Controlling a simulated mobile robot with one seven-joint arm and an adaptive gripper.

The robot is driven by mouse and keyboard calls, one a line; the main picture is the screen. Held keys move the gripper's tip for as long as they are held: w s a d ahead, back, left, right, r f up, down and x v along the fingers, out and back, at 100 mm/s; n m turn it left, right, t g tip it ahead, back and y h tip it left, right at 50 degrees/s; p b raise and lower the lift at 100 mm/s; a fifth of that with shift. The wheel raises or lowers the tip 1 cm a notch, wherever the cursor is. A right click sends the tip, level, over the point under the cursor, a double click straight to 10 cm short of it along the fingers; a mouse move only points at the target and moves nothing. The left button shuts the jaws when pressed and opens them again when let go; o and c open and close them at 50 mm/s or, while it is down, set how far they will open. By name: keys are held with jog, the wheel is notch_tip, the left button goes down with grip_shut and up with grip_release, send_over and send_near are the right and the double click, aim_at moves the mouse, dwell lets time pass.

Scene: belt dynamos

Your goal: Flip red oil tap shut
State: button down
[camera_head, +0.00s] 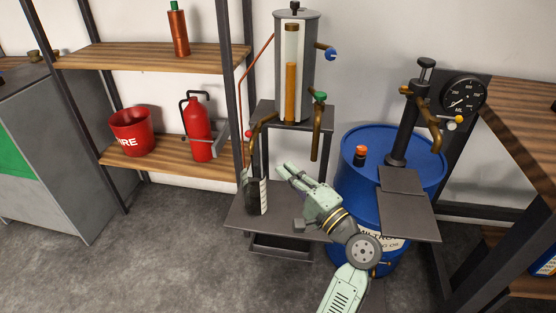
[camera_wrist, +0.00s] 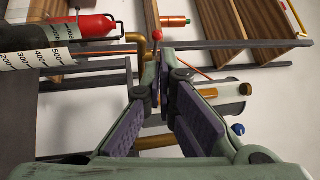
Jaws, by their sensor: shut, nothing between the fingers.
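The red oil tap (camera_head: 248,133) is a small red ball on the bent brass spout at the left of the oil dispenser (camera_head: 296,72). In the wrist view the red ball (camera_wrist: 156,34) shows just beyond my fingertips, in front of the brass pipe. My gripper (camera_head: 287,173) is shut and empty, below and to the right of the tap in the head view. In the wrist view the fingers (camera_wrist: 164,58) meet at their tips. A dark graduated bottle (camera_head: 257,196) stands upright below the red tap's spout. I cannot tell whether the fingertips touch the tap.
The dispenser also has a green tap (camera_head: 320,97) and a blue tap (camera_head: 331,55) on its right. A blue drum (camera_head: 362,185) with a pump and gauge stands to the right. A shelf (camera_head: 190,170) with a red bucket and fire extinguisher is at the left.

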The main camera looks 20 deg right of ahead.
aim_at(249, 135)
jog(key=p+x, duration=0.3)
jog(key=x, duration=0.8)
jog(key=shift+w+r, duration=0.15)
jog(key=shift+r, duration=0.05)
jog(key=shift+w+a+p, duration=0.2)
jog(key=shift+w+p, duration=0.15)
jog(key=shift+w, duration=0.25)
jog(key=shift+a+h, duration=0.1)
jog(key=shift+h, duration=0.3)
jog(key=shift+a+m, duration=0.15)
jog(key=shift+m, duration=0.15)
